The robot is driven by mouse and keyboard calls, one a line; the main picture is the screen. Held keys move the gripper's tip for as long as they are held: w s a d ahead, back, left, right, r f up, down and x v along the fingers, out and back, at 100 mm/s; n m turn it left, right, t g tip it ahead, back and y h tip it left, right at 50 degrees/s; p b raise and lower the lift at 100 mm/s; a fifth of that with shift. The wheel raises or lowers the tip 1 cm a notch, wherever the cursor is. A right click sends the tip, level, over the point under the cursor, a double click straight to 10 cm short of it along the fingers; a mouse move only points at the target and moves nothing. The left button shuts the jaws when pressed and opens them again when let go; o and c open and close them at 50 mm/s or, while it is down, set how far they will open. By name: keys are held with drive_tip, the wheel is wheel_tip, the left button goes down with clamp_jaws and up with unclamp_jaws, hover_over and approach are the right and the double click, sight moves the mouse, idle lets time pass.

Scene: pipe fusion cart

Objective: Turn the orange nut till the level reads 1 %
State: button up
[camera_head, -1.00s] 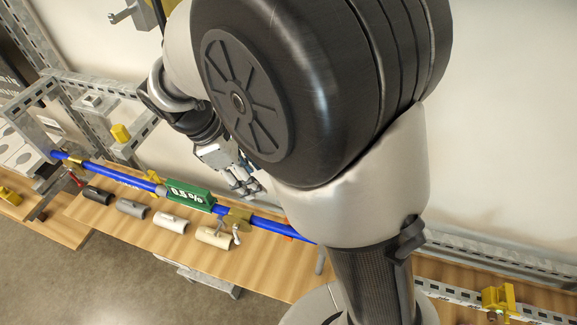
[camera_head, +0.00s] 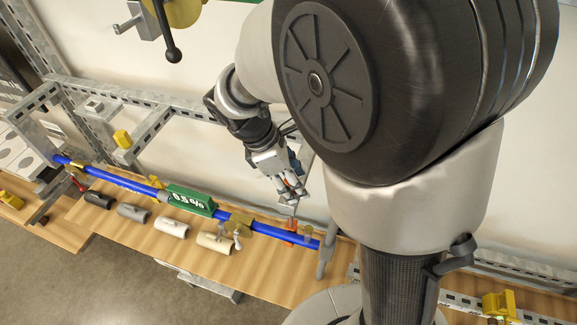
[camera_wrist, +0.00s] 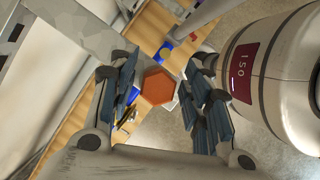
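The orange nut (camera_wrist: 158,87) shows as a hexagon between my fingers in the wrist view, with gaps on both sides. In the head view an orange piece (camera_head: 290,226) shows on the right part of the blue pipe (camera_head: 122,181), below my gripper's tips. My gripper (camera_head: 291,198) is open and empty above it; the wrist view shows its two fingers (camera_wrist: 162,92) spread apart. The green level (camera_head: 191,201) sits on the pipe and appears to read 0.5 %.
Black, grey, white and cream fittings (camera_head: 213,243) lie in a row on the wooden bench (camera_head: 262,272), in front of the pipe. A brass-coloured clamp (camera_head: 239,224) holds the pipe right of the level. A grey post (camera_head: 326,260) stands near the pipe's right end.

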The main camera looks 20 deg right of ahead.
drive_tip(key=c, duration=0.9)
drive_tip(key=n+t+p, duration=0.1)
drive_tip(key=n, duration=0.1)
drive_tip(key=shift+r+n, duration=0.2)
drive_tip(key=shift+n, duration=0.2)
drive_tip(key=shift+w+f+n+t+p, duration=0.15)
drive_tip(key=shift+n+t+p, duration=0.3)
drive_tip(key=shift+n, duration=0.55)
drive_tip(key=o, duration=1)
drive_tip(key=shift+o, duration=0.2)
drive_tip(key=v, duration=1.2)
